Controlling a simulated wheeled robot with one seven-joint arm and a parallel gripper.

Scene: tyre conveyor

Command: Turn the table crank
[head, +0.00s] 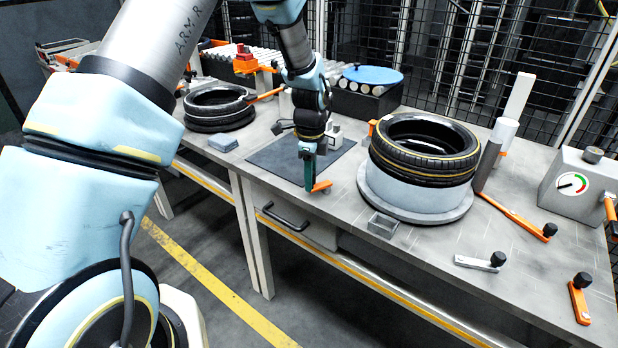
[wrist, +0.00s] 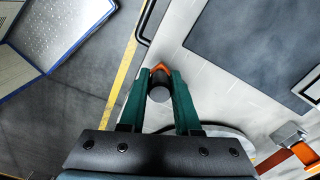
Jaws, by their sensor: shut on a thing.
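An orange crank (head: 322,186) sits at the front edge of the table, left of the tyre turntable (head: 437,215). My gripper (head: 309,184) points down at it from above. In the wrist view the two green fingers of my gripper (wrist: 160,82) are closed around the crank's dark round knob (wrist: 159,90). The orange arm of the crank (wrist: 160,68) shows just beyond the fingertips. In the head view the knob is hidden by the fingers. A black tyre with a yellow stripe (head: 424,168) lies flat on a pale drum on the turntable.
Right of the tyre are an orange lever with a black knob (head: 515,216), a grey lever (head: 480,262), a short orange lever (head: 579,302) and a gauge box (head: 580,190). A dark mat (head: 275,160) lies behind my gripper.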

